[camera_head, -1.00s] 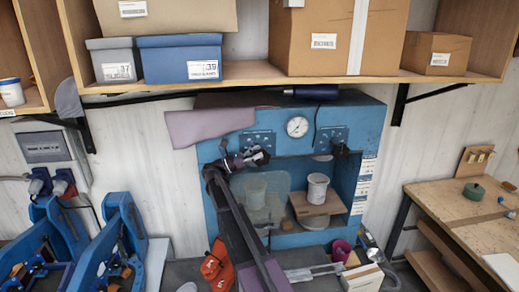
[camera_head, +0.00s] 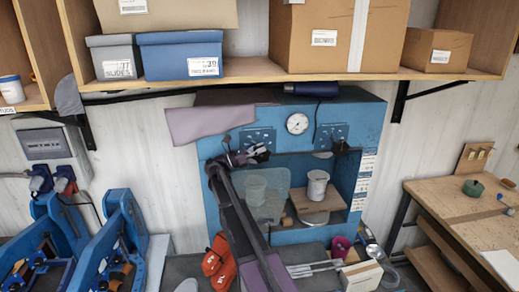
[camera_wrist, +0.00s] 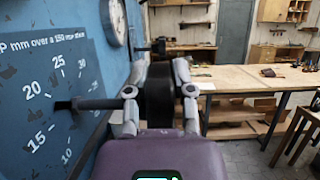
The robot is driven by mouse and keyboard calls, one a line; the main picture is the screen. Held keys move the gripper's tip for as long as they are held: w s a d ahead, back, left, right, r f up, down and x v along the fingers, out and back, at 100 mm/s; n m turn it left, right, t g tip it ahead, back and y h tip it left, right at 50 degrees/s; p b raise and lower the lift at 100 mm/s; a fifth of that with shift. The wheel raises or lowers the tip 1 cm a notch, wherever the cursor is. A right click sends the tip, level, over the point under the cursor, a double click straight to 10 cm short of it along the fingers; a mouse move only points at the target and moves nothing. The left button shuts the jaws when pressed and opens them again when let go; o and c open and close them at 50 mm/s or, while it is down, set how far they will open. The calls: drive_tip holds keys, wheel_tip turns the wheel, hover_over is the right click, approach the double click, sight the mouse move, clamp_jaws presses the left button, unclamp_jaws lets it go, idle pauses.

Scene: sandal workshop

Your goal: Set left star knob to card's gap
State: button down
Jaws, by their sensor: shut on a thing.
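The left star knob (camera_wrist: 159,95) is a thick black disc on a dark shaft that comes out of the blue panel in the wrist view. My gripper (camera_wrist: 158,93) has one finger on each side of the knob and is shut on it. The left scale plate (camera_wrist: 48,92) beside the shaft reads 10, 15, 20, 25 and 30; I cannot make out a pointer. In the head view my gripper (camera_head: 259,153) is at the lower edge of this plate (camera_head: 257,138). The right star knob (camera_head: 341,146) stands apart to the right. I cannot identify the card with the gap value.
The blue machine (camera_head: 371,117) has a round gauge (camera_head: 297,124) between the plates and a white pot (camera_head: 317,184) in its opening. A shelf (camera_head: 275,82) with boxes hangs above. A wooden bench (camera_head: 442,205) stands right. A mauve sheet (camera_head: 210,123) hangs at the machine's top left.

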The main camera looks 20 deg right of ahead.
drive_tip(key=shift+r, duration=0.15)
drive_tip(key=y+p, duration=0.1)
drive_tip(key=p, duration=0.1)
drive_tip(key=shift+d+r+p, duration=0.15)
drive_tip(key=shift+p, duration=0.2)
drive_tip(key=shift+d+t+y+p, duration=0.1)
drive_tip(key=shift+t+y+p, duration=0.2)
drive_tip(key=shift+y+p, duration=0.35)
drive_tip(key=shift+f+y, duration=0.25)
drive_tip(key=shift+c, duration=2.4)
unclamp_jaws()
drive_tip(key=shift+s, duration=0.1)
drive_tip(key=shift+f+h+b, duration=0.2)
drive_tip(key=shift+h+b, duration=0.3)
drive_tip(key=shift+b, duration=0.35)
